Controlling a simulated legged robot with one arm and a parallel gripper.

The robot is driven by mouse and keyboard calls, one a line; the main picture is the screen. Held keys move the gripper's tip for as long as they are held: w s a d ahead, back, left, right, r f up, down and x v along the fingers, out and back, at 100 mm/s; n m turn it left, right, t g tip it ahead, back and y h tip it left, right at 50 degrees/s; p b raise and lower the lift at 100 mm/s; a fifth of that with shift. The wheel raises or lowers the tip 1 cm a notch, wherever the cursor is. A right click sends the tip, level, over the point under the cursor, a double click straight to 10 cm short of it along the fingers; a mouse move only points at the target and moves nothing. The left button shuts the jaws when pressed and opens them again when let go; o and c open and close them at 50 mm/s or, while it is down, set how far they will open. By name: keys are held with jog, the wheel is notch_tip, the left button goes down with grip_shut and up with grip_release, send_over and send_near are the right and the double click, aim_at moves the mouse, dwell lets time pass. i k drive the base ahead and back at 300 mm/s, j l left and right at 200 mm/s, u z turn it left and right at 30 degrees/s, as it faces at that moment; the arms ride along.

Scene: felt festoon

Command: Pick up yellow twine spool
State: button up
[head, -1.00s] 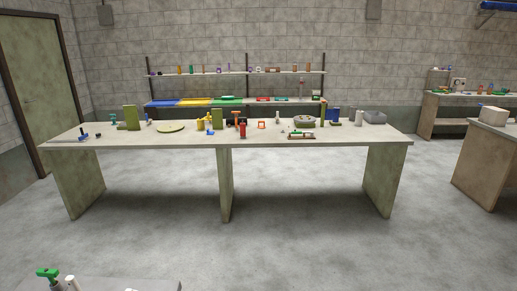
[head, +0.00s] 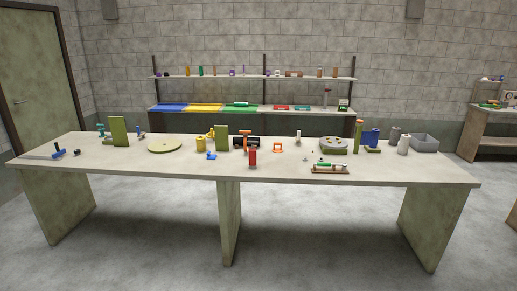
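A small yellow object (head: 201,144), which looks like the yellow twine spool, stands upright on the long pale worktable (head: 110,166), left of its middle. It is too small to make out any twine. A green upright block (head: 221,139) is close to its right, and a small blue item (head: 211,156) lies just in front of it. My gripper is not in view.
A red cylinder (head: 253,158) stands near the table's front edge, right of the spool. A round yellow-green disc (head: 165,146) lies to the left. A grey bin (head: 425,142) sits at the right end. Floor (head: 150,250) in front is clear.

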aim_at(200, 141)
jog(key=i+j+u, duration=0.1)
jog(key=i+u, duration=0.25)
jog(key=i, duration=0.25)
jog(key=i+l+u, duration=0.1)
jog(key=i+u, duration=0.25)
jog(key=i, duration=0.3)
jog(key=i+l+u, duration=0.35)
jog(key=i, duration=0.25)
jog(key=i+j+u, duration=0.2)
jog(key=i, duration=0.65)
jog(key=i+j+u, duration=0.25)
jog(key=i, duration=0.6)
jog(key=i+j+z, duration=0.45)
jog(key=i, duration=0.25)
